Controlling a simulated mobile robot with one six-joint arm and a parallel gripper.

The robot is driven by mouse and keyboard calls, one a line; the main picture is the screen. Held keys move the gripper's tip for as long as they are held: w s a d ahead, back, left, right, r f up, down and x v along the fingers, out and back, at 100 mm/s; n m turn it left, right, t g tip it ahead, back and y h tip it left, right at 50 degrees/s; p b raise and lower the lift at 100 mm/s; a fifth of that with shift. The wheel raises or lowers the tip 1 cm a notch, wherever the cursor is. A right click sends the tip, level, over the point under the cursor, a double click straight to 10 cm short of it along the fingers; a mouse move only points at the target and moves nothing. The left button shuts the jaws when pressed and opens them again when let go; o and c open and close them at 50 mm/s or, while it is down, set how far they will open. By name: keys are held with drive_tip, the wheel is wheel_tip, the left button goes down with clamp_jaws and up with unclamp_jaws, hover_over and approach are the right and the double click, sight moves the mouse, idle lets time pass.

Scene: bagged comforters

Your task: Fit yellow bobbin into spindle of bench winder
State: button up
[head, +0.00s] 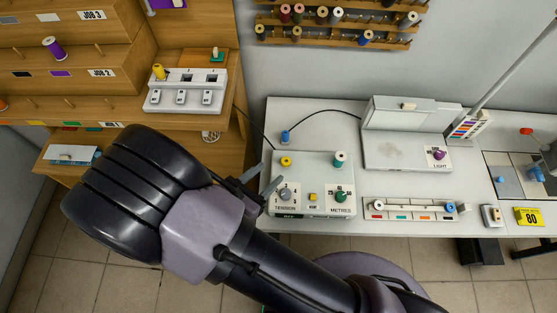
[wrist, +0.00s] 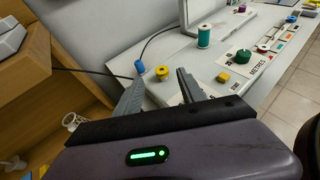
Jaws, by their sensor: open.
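The bench winder (head: 312,205) is a pale box on the white bench, with a grey TENSION knob, a small square yellow button and a green METRES knob. A small round yellow bobbin (head: 286,161) with a dark centre sits on its top at the back left; whether it is seated on a spindle I cannot tell. My gripper (head: 267,175) is open at the winder's left edge. In the wrist view the yellow bobbin (wrist: 162,72) shows between and beyond my open fingers (wrist: 161,80), apparently untouched. A teal thread spool (head: 338,159) stands at the winder's back right.
A blue plug (head: 285,137) with a black cable lies behind the winder. A light unit (head: 405,140) and a strip of small parts (head: 410,209) are to the right. A wooden shelf (head: 175,110) at left holds a white box (head: 187,92) with a yellow spool (head: 159,72).

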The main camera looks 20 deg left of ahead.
drive_tip(key=v, duration=0.5)
drive_tip(key=w+d+r+m+g+h, duration=0.1)
drive_tip(key=w+d+r+m+g, duration=0.1)
drive_tip(key=d+r+m+g, duration=0.6)
drive_tip(key=w+d+r+m+g+h, duration=0.1)
drive_tip(key=w+d+r+m+g, duration=0.15)
drive_tip(key=d+r+m, duration=0.6)
drive_tip(key=s+d+r+m+t+y, duration=0.3)
drive_tip(key=s+d+r+m+y, duration=0.2)
drive_tip(key=m, duration=1.5)
drive_tip(key=d+r+y, duration=0.3)
drive_tip(key=r, duration=0.2)
drive_tip(key=shift+y+p, duration=0.3)
drive_tip(key=shift+p, duration=0.1)
wheel_tip(320, 180, down, 3)
drive_tip(key=b, duration=0.3)
drive_tip(key=shift+d+f+t+b, duration=0.15)
drive_tip(key=shift+f+t+b, duration=0.05)
drive_tip(key=shift+t+b, duration=0.1)
